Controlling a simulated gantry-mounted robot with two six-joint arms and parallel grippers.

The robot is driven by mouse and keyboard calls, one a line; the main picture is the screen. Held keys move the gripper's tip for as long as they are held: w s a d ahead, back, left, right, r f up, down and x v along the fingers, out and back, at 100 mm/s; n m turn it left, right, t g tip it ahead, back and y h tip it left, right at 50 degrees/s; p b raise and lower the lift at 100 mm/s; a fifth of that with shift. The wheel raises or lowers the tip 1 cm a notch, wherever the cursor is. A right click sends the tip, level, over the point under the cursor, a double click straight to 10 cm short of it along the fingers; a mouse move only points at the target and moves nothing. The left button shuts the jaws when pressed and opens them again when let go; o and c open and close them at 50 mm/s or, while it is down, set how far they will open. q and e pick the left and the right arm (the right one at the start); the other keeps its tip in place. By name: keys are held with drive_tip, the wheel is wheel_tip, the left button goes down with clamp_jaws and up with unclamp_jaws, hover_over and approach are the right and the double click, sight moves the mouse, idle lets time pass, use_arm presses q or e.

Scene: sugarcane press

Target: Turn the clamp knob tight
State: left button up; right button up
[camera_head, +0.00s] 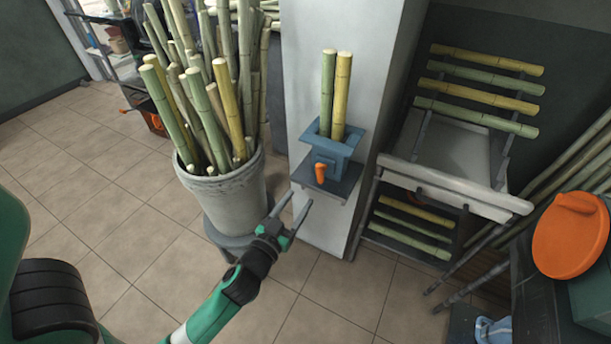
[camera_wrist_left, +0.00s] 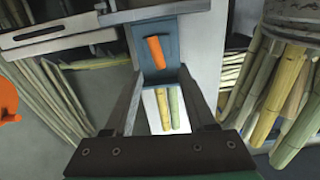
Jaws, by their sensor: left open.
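The orange clamp knob (camera_head: 321,172) sits on the front of the blue press (camera_head: 336,147), above a dark shelf plate (camera_head: 328,185) fixed to the white pillar. Two cane stalks (camera_head: 335,95) stand upright in the press. My left gripper (camera_head: 298,203) is open and empty, in front of and below the knob, with its fingers pointing toward the press. In the left wrist view, which looks inverted, the knob (camera_wrist_left: 156,52) shows beyond and roughly between the two fingertips (camera_wrist_left: 160,80), apart from them. My right gripper is not in view.
A grey bucket (camera_head: 228,194) full of tall canes stands on a stool left of the press. A rack (camera_head: 450,190) with canes stands to the right. An orange round lid (camera_head: 570,235) is at far right. Tiled floor (camera_head: 150,235) is clear in front.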

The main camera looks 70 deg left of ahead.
sight(318, 176)
use_arm(q)
drive_tip(key=x, duration=1.1)
drive_tip(key=shift+w, duration=0.45)
drive_tip(key=shift+d, duration=0.1)
drive_tip(key=shift+f, duration=0.1)
